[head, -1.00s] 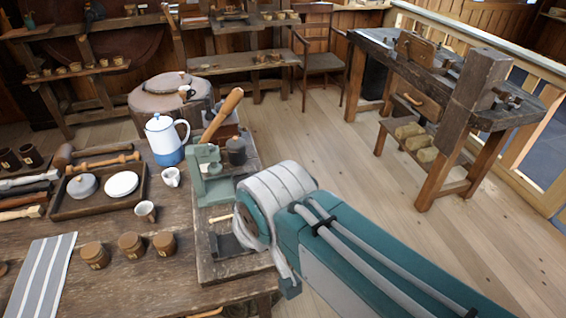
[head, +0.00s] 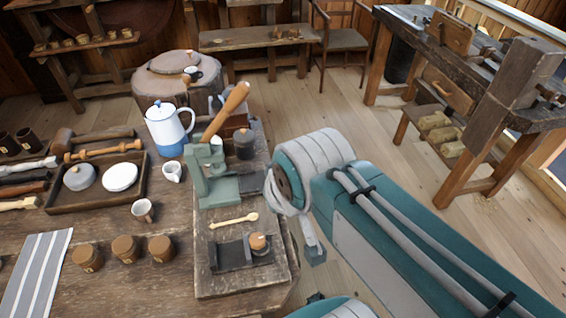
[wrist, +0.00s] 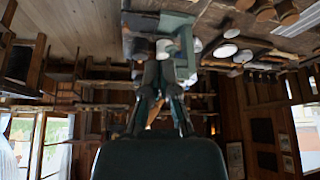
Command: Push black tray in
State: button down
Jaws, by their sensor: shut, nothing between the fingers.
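The black tray (head: 228,258) is a low dark piece on the wooden base board at the front of the green lever press (head: 212,178). A small round wooden-topped piece (head: 258,243) stands at its right end. My gripper (wrist: 160,72) is shut and empty in the wrist view, with the green press (wrist: 178,28) beyond its fingertips. In the head view my arm's wrist hides most of the gripper, to the right of the press and apart from the tray. I cannot tell the exact gap to the press.
A pale wooden scoop (head: 234,220) lies between press and tray. Left are a blue-white pot (head: 167,130), a small white jug (head: 172,171), a cup (head: 143,210) and several wooden jars (head: 124,248).

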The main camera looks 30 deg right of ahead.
jog(key=w+d+f+m+g+y, duration=0.45)
jog(key=w+d+m, duration=0.65)
jog(key=w+m, duration=0.3)
jog(key=w+d+f+m+t+y, duration=0.1)
jog(key=w+d+f+m, duration=0.2)
jog(key=d+f+m, duration=0.3)
jog(key=w+d+f+m+t+y, duration=0.1)
jog(key=w+d+f+m+y, duration=0.2)
jog(key=d+f, duration=0.45)
jog(key=w+a+f+h, duration=0.1)
jog(key=w+a+f, duration=0.4)
jog(key=a+f, duration=0.2)
jog(key=shift+w+a+f, duration=0.15)
jog(key=shift+a, duration=1.1)
